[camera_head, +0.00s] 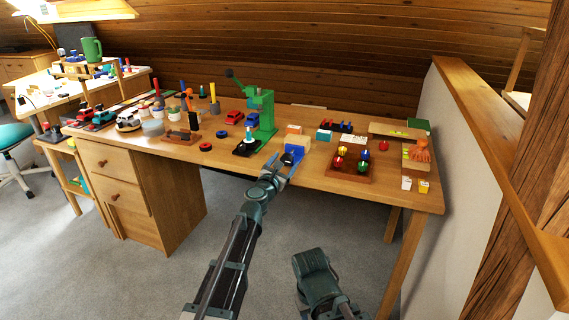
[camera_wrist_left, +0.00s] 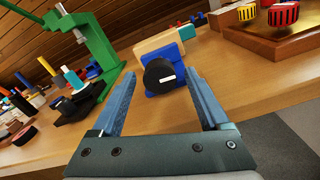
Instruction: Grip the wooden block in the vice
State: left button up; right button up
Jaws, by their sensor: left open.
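The vice (camera_head: 290,157) is blue and stands near the front edge of the workbench; in the left wrist view its blue body (camera_wrist_left: 152,90) has a round black knob with a white bar facing me. The pale wooden block (camera_head: 298,142) is at the vice's far side; it also shows in the left wrist view (camera_wrist_left: 160,42). I cannot tell whether the jaws press on it. My left gripper (camera_head: 284,167) is open and empty, its two blue fingers pointing at the knob from either side, in the left wrist view (camera_wrist_left: 160,78).
A green drill press (camera_head: 265,115) stands just left of the vice. A wooden tray (camera_head: 349,166) with coloured knobs sits to the right. Toy cars and tools fill the left of the workbench (camera_head: 230,155). A low wall (camera_head: 470,150) closes the right side.

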pick_arm(q)
jog(key=v, duration=1.3)
jog(key=shift+s, duration=0.3)
jog(key=shift+a+r, duration=0.1)
jog(key=shift+a, duration=0.05)
jog(key=w+d+n, duration=0.1)
jog(key=w+n, duration=0.1)
jog(key=w, duration=0.2)
jog(key=w+d+n, duration=0.1)
jog(key=w+n, duration=0.1)
jog(key=w, duration=0.2)
jog(key=w+d+n, duration=0.2)
jog(key=w, duration=0.3)
jog(key=shift+r+p, duration=0.2)
jog(key=shift+p, duration=0.1)
grip_shut()
